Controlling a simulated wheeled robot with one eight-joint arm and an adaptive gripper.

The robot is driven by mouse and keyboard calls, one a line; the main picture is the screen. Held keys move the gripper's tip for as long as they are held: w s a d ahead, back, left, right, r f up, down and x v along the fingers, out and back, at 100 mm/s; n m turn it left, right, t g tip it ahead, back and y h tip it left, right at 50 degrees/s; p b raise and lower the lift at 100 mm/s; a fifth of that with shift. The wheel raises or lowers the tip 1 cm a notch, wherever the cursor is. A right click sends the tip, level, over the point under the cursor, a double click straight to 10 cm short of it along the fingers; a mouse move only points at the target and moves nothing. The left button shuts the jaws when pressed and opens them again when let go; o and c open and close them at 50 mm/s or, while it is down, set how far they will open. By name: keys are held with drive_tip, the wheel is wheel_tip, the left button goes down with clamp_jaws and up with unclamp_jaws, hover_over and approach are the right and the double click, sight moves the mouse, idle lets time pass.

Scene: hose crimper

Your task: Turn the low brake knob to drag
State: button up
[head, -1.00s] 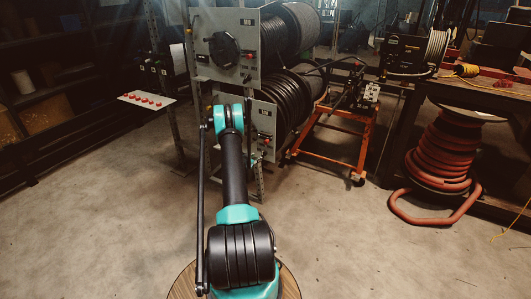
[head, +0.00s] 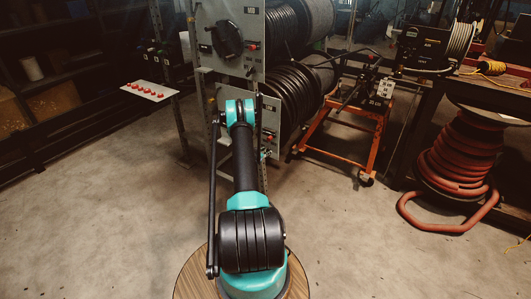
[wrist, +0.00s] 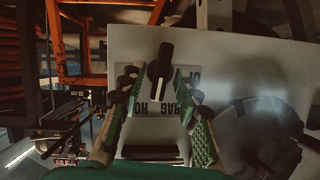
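The low brake knob (wrist: 160,68) is a black bar-shaped knob with a white mark on its lower end, on a pale panel (wrist: 230,60) in the wrist view. Partly covered lettering (wrist: 165,108) beside it seems to include "DRAG" and "HO"; which word the mark points at I cannot tell. My gripper (wrist: 158,82) is open. Its green fingers stand on either side of the knob, with a gap visible on both sides. In the head view my arm hides the gripper and knob in front of the lower grey panel (head: 236,100).
A large round black dial (wrist: 265,138) is close to the right finger. The upper panel (head: 228,68) has its own black dial. Hose reels (head: 292,95) stand behind the panels. An orange cart (head: 345,140) and red hose coil (head: 458,160) stand to the right. The floor in front is clear.

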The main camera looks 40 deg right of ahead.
clamp_jaws()
drive_tip(key=shift+w+n+g+h, duration=0.15)
drive_tip(key=shift+n+g+h, duration=0.15)
drive_tip(key=shift+n+g, duration=0.6)
drive_tip(key=shift+a, duration=0.1)
drive_tip(key=shift+o, duration=0.8)
unclamp_jaws()
drive_tip(key=v, duration=0.7)
drive_tip(key=shift+a+r, duration=0.15)
drive_tip(key=shift+a, duration=0.05)
